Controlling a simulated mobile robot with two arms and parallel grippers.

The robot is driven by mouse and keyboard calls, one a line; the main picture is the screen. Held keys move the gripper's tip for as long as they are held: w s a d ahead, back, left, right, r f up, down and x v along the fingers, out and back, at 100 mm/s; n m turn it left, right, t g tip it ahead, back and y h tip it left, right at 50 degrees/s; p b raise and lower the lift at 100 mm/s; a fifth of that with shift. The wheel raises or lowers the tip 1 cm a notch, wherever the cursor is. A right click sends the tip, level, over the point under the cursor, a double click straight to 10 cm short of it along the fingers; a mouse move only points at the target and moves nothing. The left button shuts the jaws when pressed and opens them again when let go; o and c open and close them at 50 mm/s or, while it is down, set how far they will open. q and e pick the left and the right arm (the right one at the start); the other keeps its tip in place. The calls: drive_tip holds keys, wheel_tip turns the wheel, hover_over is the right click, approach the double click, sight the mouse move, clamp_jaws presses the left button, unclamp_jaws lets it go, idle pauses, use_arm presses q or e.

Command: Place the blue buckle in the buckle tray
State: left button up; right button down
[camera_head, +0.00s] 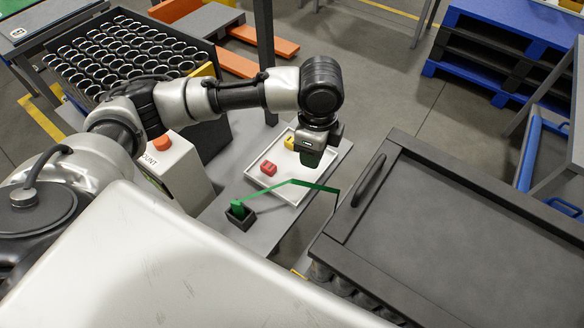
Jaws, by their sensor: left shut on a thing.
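The white buckle tray (290,201) lies on a grey table in the middle of the view. A red buckle (268,168) and a yellow buckle (289,143) lie in it. My left gripper (310,159) points down over the tray's far right part. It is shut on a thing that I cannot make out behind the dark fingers. No blue buckle shows clearly. My right gripper is not in view.
A green strap (294,181) runs from a small dark holder (242,218) across the tray's near side. A large dark lidded case (460,240) is at the right. An orange button (162,142) tops a grey box.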

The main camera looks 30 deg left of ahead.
use_arm(q)
wheel_tip(320, 180, down, 4)
drive_tip(key=w+d+m+b, duration=0.2)
drive_tip(key=w+m+b, duration=0.1)
drive_tip(key=m, duration=0.5)
drive_tip(key=m+b, duration=0.3)
drive_tip(key=m, duration=1)
hover_over(288, 185)
wheel_tip(288, 185, down, 11)
drive_tip(key=shift+f, duration=0.1)
wheel_tip(288, 185, down, 4)
drive_tip(key=shift+f+b, duration=0.1)
drive_tip(key=shift+b, duration=0.3)
drive_tip(key=o, duration=0.9)
